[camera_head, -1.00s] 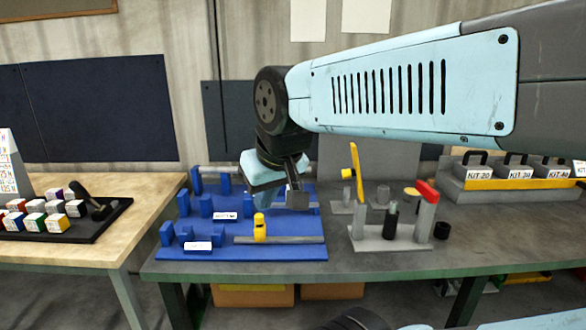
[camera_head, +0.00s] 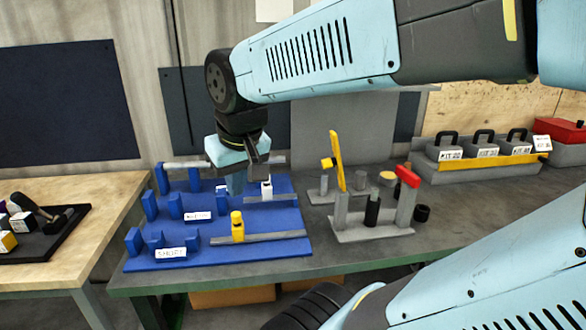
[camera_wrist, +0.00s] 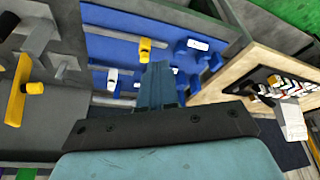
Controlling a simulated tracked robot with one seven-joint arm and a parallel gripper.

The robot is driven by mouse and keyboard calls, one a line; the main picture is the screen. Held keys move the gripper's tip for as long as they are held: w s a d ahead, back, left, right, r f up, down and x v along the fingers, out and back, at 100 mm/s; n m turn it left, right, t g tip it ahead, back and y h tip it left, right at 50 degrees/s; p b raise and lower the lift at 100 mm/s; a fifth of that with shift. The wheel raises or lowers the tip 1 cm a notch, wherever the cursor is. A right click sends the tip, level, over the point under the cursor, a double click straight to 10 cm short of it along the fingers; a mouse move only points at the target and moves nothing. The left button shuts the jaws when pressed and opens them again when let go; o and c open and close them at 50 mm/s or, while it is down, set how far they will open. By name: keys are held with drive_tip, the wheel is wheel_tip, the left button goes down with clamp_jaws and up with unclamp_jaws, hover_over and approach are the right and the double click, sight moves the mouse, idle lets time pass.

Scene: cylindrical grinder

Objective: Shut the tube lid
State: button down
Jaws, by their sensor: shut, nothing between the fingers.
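No part is labelled as the tube lid, and I cannot tell for sure which it is. A grey fixture (camera_head: 372,233) on the right of the bench holds a black cylinder (camera_head: 372,209) and a post with a red block (camera_head: 408,176). A yellow bar (camera_head: 337,160) stands upright just behind it, with a small yellow knob on its side. The yellow bar also shows at the left of the wrist view (camera_wrist: 17,92). My gripper (camera_head: 235,184) is shut and empty, pointing down over the blue board, left of the fixture. Its fingers show in the wrist view (camera_wrist: 160,85).
The blue board (camera_head: 215,252) carries blue blocks, grey rods and a yellow piece (camera_head: 238,228). A small black cup (camera_head: 422,213) stands right of the fixture. Kit bins (camera_head: 480,168) line the back right. A wooden table (camera_head: 60,235) is at the left.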

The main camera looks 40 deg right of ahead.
drive_tip(key=w+d+f+m+g+h, duration=0.2)
drive_tip(key=w+d+f+g, duration=0.2)
drive_tip(key=d+f+g, duration=0.15)
drive_tip(key=m+g+h, duration=0.4)
drive_tip(key=g+h, duration=0.6)
drive_tip(key=h, duration=0.5)
approach(332, 164)
drive_tip(key=shift+t, duration=0.35)
drive_tip(key=d, duration=0.3)
drive_tip(key=d+r, duration=0.1)
drive_tip(key=shift+s+d, duration=0.25)
drive_tip(key=shift+s, duration=0.05)
drive_tip(key=shift+r, duration=0.1)
